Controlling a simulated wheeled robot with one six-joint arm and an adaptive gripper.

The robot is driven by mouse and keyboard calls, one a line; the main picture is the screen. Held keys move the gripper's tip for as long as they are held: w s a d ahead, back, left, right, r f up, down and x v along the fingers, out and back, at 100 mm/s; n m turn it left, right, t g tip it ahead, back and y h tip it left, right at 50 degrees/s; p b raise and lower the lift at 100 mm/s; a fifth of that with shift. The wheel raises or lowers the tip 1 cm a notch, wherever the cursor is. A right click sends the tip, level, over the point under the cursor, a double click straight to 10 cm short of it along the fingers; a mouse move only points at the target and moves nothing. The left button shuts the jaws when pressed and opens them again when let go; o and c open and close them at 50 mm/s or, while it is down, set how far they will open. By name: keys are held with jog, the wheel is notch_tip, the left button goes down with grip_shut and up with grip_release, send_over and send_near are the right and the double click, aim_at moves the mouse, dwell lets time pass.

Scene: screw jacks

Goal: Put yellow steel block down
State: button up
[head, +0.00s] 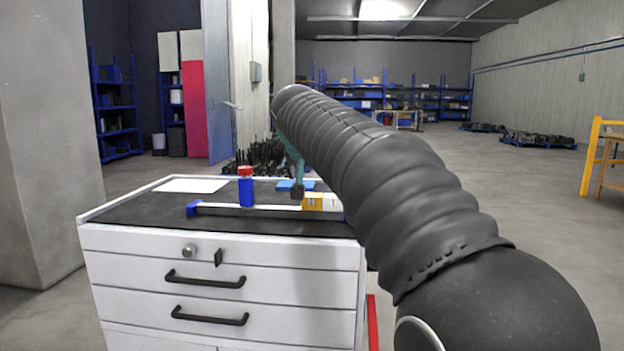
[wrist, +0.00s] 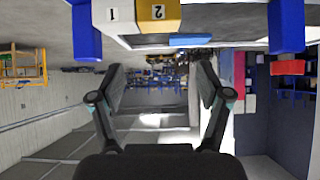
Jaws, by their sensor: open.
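The yellow steel block (head: 312,202) sits at the right end of the long rail on the cabinet top. In the wrist view, which is upside down, the yellow block (wrist: 158,14) bears a "2" and stands beside a white block (wrist: 113,14) marked "1". The white block (head: 330,202) also shows in the head view, partly behind my arm. My gripper (wrist: 160,85) is open, with nothing between its fingers, and apart from the yellow block. In the head view my gripper (head: 297,193) is small, mostly hidden by my arm, and appears just left of the yellow block.
The rail (head: 250,211) has a blue end piece (head: 193,209) at the left. A blue bottle with a red cap (head: 246,188) stands behind it. A blue item (head: 290,185) and dark upright tools (head: 258,157) lie farther back.

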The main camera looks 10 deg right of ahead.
jog(key=v, duration=0.8)
jog(key=shift+s+r, duration=0.2)
jog(key=shift+s, duration=0.1)
jog(key=shift+a, duration=0.15)
jog(key=s+d+f+n+g+y, duration=0.3)
jog(key=s+f+g, duration=0.1)
jog(key=s+f, duration=2.7)
notch_tip(320, 180, down, 2)
jog(key=shift+s+f+n, duration=0.2)
jog(key=shift+s+n, duration=0.05)
jog(key=shift+n, duration=0.15)
